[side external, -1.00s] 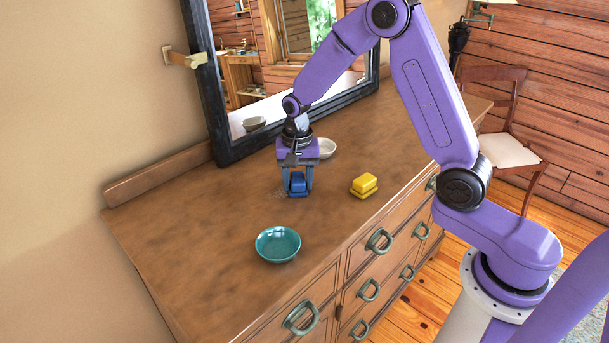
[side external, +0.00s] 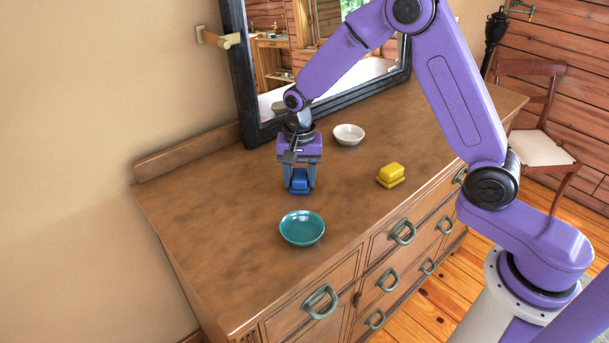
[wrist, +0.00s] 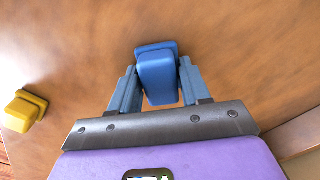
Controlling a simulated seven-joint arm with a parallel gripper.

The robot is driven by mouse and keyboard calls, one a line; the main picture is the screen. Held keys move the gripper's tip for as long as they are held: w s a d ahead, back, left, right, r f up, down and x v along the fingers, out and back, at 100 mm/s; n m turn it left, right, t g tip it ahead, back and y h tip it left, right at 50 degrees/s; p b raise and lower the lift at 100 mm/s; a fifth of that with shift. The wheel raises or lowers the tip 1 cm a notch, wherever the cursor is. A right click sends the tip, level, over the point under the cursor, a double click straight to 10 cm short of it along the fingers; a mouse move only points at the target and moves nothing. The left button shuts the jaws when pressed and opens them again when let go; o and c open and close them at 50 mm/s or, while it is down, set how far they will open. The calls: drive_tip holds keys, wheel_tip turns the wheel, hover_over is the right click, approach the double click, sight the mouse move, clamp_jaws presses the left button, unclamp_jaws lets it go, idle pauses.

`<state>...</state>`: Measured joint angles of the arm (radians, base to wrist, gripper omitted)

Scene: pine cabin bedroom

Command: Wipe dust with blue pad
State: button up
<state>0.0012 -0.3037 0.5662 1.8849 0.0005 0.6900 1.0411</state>
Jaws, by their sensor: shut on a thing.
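The blue pad (side external: 300,184) is a small block with a handle-like top and a wider base. My gripper (side external: 299,178) is shut on it, with one finger on each side, pointing down at the wooden dresser top (side external: 220,205). The pad appears to be at the surface; I cannot tell if it presses on it. In the wrist view the blue pad (wrist: 157,78) sits between the fingers of my gripper (wrist: 155,90).
A teal bowl (side external: 302,229) stands in front of the pad. A white bowl (side external: 348,134) is behind to the right, near the dark-framed mirror (side external: 251,100). A yellow block (side external: 391,174) lies to the right, also in the wrist view (wrist: 22,112). The dresser's left part is clear.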

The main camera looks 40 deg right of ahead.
sight(334, 167)
drive_tip(key=shift+d, duration=5.75)
drive_tip(key=shift+a, duration=6)
drive_tip(key=shift+r, duration=4.1)
